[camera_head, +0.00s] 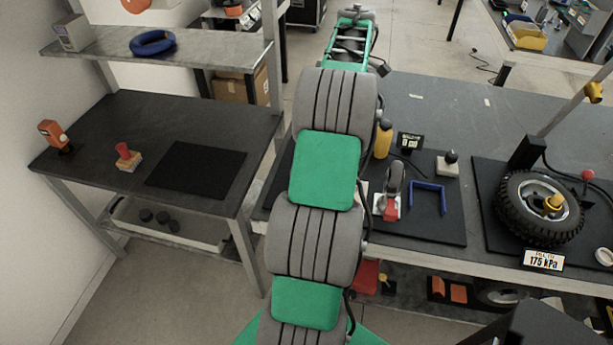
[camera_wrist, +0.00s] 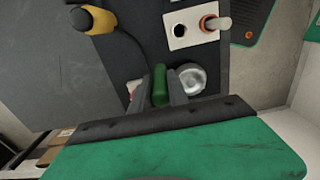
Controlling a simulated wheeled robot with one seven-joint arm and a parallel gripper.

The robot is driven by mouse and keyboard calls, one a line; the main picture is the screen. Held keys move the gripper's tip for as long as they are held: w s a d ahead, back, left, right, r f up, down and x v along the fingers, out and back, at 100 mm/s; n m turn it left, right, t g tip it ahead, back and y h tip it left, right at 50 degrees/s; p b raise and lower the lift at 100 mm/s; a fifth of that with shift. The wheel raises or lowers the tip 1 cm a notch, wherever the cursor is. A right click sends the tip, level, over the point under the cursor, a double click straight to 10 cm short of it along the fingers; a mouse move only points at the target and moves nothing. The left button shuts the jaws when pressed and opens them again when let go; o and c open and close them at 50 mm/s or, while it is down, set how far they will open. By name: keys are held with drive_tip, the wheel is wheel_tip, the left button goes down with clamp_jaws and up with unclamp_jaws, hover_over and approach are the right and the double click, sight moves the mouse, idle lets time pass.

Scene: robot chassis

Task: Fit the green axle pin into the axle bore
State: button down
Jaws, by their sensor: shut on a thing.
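In the wrist view my gripper (camera_wrist: 161,84) is shut on the green axle pin (camera_wrist: 160,86), which sits between the two dark fingers. A pale block (camera_wrist: 179,38) lies beyond the fingertips, up and slightly right in the picture, apart from the pin. It has a round dark hole (camera_wrist: 180,31), which looks like the axle bore, and an orange ring (camera_wrist: 209,23) with a pale peg beside it. The depth between pin and block cannot be told. In the head view I cannot make out the gripper, pin or block.
A round metallic piece (camera_wrist: 190,78) lies right beside the fingers, and a yellow and black object (camera_wrist: 93,19) is at upper left. The head view shows a caster wheel (camera_head: 394,180), a blue bracket (camera_head: 428,187) and a tyre (camera_head: 516,211) on the right bench. The left bench (camera_head: 95,190) has free room.

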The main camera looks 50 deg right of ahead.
drive_tip(key=w+a+f+p, duration=0.1)
drive_tip(key=w+a+f, duration=0.1)
drive_tip(key=a+f, duration=0.1)
drive_tip(key=w+a+f+p, duration=0.2)
drive_tip(key=a+f, duration=0.2)
drive_tip(key=f, duration=0.2)
drive_tip(key=w+a+f+p, duration=0.1)
drive_tip(key=w+a+f, duration=0.1)
drive_tip(key=f, duration=0.3)
drive_tip(key=shift+w+a, duration=0.15)
drive_tip(key=shift+a, duration=0.65)
drive_tip(key=shift+d, duration=0.1)
drive_tip(key=c, duration=1.5)
unclamp_jaws()
drive_tip(key=shift+a+r, duration=0.3)
drive_tip(key=shift+r, duration=0.1)
drive_tip(key=shift+c, duration=0.2)
drive_tip(key=shift+o, duration=1.3)
drive_tip(key=shift+d, duration=0.25)
drive_tip(key=shift+r, duration=0.1)
